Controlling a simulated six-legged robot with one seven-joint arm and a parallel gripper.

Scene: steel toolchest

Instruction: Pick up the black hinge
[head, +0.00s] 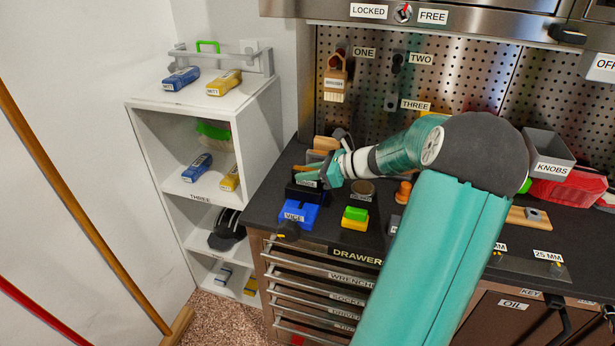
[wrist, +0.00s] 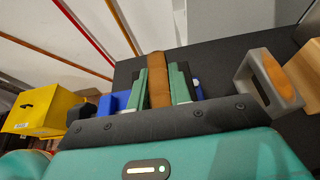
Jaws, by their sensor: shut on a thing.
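My gripper (head: 318,176) reaches left over the dark worktop, above and behind the blue vice. In the wrist view, its two green fingers (wrist: 161,88) are shut on a brown, wood-coloured bar (wrist: 158,72), which sticks out past the fingertips. The bar also shows as a thin brown strip (head: 302,170) by the fingers in the head view. I cannot make out a black hinge for certain in either view. A dark block (head: 299,192) lies under the gripper by the vice, partly hidden; I cannot tell what it is.
A grey frame-like tool (wrist: 270,82) lies right of the gripper. A white shelf (head: 270,100) stands left.

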